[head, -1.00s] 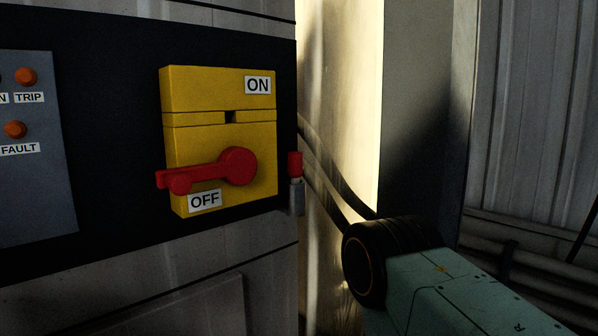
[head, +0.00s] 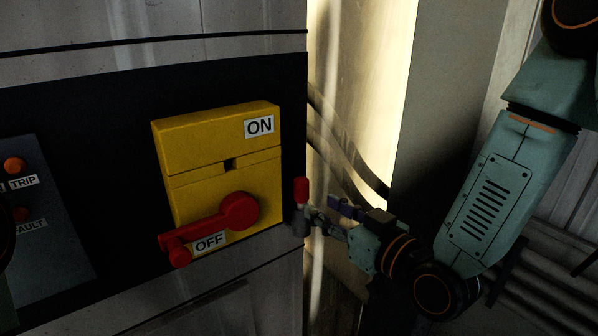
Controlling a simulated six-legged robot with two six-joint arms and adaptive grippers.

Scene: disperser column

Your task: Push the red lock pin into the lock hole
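The red lock pin (head: 301,190) stands upright in a grey holder (head: 301,222) at the right edge of the black panel. My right gripper (head: 326,208) is just right of the pin and holder. Its two fingers look spread apart, with nothing visible between them; I cannot tell whether a fingertip touches the holder. The yellow switch box (head: 190,146) has a small dark notch (head: 231,163) in its middle seam; I cannot tell for sure if this is the lock hole. The red handle (head: 215,224) points left beside the OFF label. My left gripper is not in view.
Dark cables (head: 345,150) run down behind the panel's right edge. The space in front of the yellow box is clear.

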